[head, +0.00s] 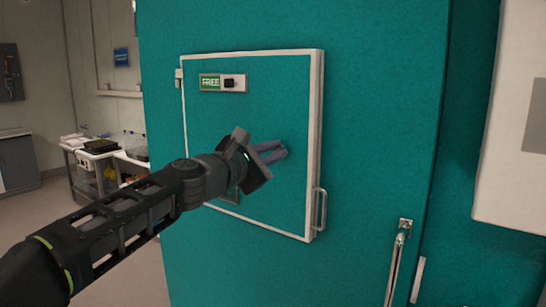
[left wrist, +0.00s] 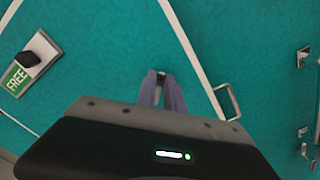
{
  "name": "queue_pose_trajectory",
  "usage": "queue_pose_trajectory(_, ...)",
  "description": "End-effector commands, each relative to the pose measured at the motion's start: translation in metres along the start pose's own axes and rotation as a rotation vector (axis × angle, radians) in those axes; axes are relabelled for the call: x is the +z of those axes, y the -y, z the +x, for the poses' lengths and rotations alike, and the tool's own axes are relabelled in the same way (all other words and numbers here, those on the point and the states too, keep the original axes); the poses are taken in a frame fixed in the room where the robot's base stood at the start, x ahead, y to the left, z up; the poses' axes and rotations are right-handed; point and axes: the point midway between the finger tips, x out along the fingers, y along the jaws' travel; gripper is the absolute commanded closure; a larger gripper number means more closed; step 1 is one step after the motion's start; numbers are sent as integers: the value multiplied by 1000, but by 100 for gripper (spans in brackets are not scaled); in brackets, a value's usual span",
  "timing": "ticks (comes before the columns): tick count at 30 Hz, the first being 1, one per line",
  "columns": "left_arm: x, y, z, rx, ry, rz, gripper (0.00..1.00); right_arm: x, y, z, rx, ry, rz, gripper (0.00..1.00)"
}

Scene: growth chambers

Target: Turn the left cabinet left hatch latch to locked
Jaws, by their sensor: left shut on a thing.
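The left hatch (head: 215,130) is a teal panel with a white frame on the teal cabinet (head: 390,110), and it looks closed. My left gripper (head: 283,151) reaches in front of the hatch from the left. In the left wrist view my gripper (left wrist: 162,95) has its fingers together, shut on a small dark piece (left wrist: 161,75) at their tips, seemingly the latch. The fingers hide most of it, so I cannot tell its position. A plate on the hatch with a green FREE label (head: 210,82) and a black knob (head: 234,82) sits above; it also shows in the left wrist view (left wrist: 18,80).
A metal pull handle (head: 319,209) stands out at the hatch's right edge. A larger door handle (head: 397,262) is lower right. A white box (head: 510,130) hangs at the far right. A bench (head: 70,147) with items stands at the back left, with bare floor before it.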

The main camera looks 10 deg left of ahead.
Motion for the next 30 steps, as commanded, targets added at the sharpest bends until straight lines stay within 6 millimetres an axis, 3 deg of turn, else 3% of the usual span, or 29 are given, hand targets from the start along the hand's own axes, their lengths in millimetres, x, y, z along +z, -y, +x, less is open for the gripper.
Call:
queue_pose_trajectory(18,-4,10,0,0,1,572,100,-2,-11,32,-4,-5,-3,24)
queue_pose_trajectory(30,-5,12,0,-2,1,769,100,-2,-15,42,-3,-6,-3,24)
